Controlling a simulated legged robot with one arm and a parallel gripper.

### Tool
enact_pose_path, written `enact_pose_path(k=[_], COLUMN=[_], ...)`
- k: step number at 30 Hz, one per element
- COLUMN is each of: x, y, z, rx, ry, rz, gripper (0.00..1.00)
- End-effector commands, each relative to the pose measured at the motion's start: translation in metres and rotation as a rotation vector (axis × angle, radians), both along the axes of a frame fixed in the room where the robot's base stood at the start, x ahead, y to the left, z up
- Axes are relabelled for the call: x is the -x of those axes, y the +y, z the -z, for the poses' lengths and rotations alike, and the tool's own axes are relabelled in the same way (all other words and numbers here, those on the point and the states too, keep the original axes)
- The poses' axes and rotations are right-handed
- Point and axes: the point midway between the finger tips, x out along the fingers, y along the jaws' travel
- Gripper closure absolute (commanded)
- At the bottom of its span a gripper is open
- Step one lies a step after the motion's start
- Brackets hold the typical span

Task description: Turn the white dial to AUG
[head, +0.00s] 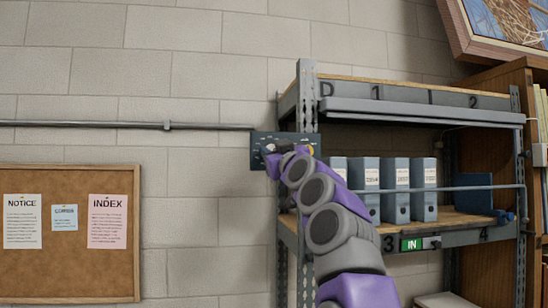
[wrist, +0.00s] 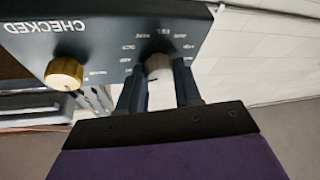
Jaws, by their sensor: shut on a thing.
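The white dial (wrist: 158,67) sits on a dark panel (wrist: 110,40) in the wrist view, with small month marks around it that are too small to read surely. My gripper (wrist: 160,78) is shut on the white dial, one dark finger on each side of it. The dial's pointer and its setting cannot be made out. In the head view the dark panel (head: 258,138) is fixed near the left post of the shelf rack, and my purple arm reaches it, hiding much of its lower right part.
A brass-coloured knob (wrist: 65,73) sticks out of the panel beside the white dial. The metal rack (head: 308,100) holds several grey binders (head: 395,190) right of my arm. A wall pipe (head: 120,125) runs left above a cork board (head: 70,265). The wall between is clear.

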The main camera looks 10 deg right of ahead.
Motion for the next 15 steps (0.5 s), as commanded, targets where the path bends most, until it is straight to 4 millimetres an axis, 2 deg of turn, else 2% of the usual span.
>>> enact_pose_path(k=[15], x=[0.0036], y=[-0.0006], z=[-0.0023], rx=[0.056], ry=[-0.006], rz=[0.004], gripper=[0.97])
